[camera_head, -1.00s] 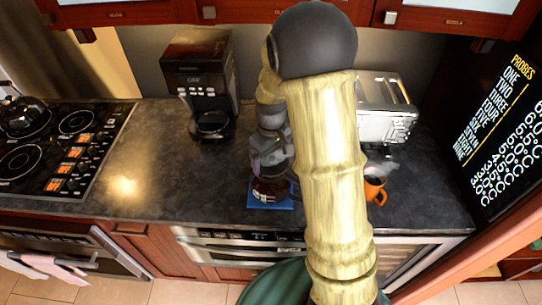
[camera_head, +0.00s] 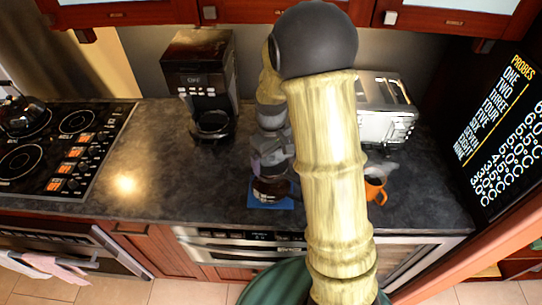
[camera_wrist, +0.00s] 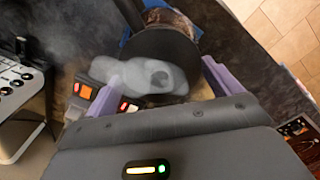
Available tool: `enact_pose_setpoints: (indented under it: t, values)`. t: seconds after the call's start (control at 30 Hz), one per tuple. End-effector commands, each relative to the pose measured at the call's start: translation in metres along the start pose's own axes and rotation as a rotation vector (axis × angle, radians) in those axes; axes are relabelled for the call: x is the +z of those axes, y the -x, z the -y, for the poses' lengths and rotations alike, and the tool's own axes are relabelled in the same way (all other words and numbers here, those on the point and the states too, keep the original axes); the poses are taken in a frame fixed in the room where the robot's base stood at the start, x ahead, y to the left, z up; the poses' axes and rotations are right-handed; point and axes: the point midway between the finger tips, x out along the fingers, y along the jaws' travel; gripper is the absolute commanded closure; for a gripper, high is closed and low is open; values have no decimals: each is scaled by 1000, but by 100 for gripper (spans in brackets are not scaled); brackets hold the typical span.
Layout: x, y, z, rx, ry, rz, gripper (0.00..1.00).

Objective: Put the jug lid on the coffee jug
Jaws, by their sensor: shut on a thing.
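The coffee jug (camera_head: 270,190), dark brown with glass sides, stands on a blue mat (camera_head: 285,203) near the counter's front edge. My gripper (camera_head: 272,168) is directly above it, pointing down. In the wrist view, the jug's brown glass side (camera_wrist: 172,17) shows at the top. The jug lid (camera_wrist: 185,52), dark and round, lies between my gripper's two purple fingers (camera_wrist: 160,80), which are shut on it. Pale steam covers part of the lid. The lid is over or at the jug's mouth; whether it touches the rim is unclear.
A coffee maker (camera_head: 200,75) with a glass carafe (camera_head: 212,125) stands at the back left. A toaster (camera_head: 385,115) and a steaming orange mug (camera_head: 374,187) are to the right, partly behind my arm. A stove (camera_head: 65,150) is at far left. The counter between is clear.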

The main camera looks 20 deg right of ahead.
Motion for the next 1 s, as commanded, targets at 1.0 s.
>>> enact_pose_setpoints:
  t: [1.0]
  values:
    - [0,-6,0,0,0,0,31]
